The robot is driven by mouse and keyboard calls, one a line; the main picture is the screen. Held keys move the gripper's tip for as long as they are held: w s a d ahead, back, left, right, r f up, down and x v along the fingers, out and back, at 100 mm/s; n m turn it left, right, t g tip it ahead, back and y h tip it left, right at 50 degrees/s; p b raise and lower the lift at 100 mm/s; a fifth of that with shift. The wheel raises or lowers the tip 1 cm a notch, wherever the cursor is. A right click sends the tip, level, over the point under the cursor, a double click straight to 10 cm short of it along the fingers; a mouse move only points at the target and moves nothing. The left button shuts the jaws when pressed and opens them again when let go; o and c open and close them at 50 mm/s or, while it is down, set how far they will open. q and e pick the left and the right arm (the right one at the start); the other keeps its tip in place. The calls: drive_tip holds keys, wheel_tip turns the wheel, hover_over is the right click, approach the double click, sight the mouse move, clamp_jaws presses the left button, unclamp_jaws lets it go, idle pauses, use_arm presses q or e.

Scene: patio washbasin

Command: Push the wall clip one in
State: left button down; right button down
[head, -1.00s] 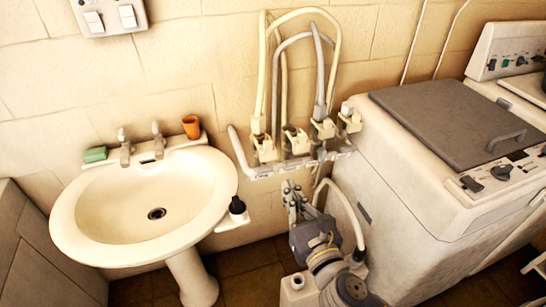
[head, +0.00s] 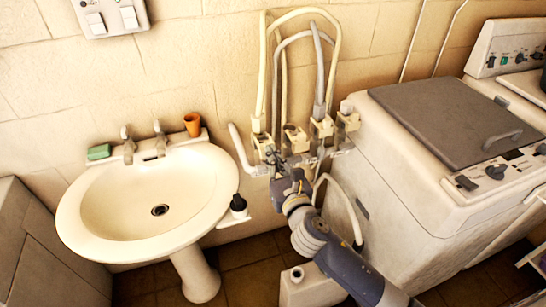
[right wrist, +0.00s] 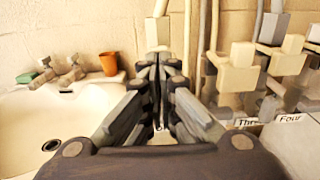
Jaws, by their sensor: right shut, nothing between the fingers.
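Several cream wall clips sit in a row on the wall, with hoses above them. Labels in the right wrist view read "Three" and "Four" from left to right; no "One" label is legible, but the leftmost clip (head: 262,141) fits wall clip one. My right gripper (head: 272,155) is shut and empty, its fingertips at the lower front of that leftmost clip and partly covering it. I cannot tell whether they touch. In the right wrist view the closed fingers (right wrist: 154,68) point at the wall, with the cream clip (right wrist: 158,32) directly behind them. My left gripper is out of view.
A washbasin (head: 90,218) stands left, with an orange cup (head: 192,124) and green soap (head: 99,152). A black-tipped item (head: 238,204) sits on a small ledge beside it. A washing machine (head: 385,215) stands close on the right. Hoses (head: 262,75) hang above the clips.

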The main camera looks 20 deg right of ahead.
drive_tip(key=w, duration=0.4)
drive_tip(key=shift+w, duration=0.1)
drive_tip(key=shift+r, duration=0.1)
drive_tip(key=shift+p, duration=0.3)
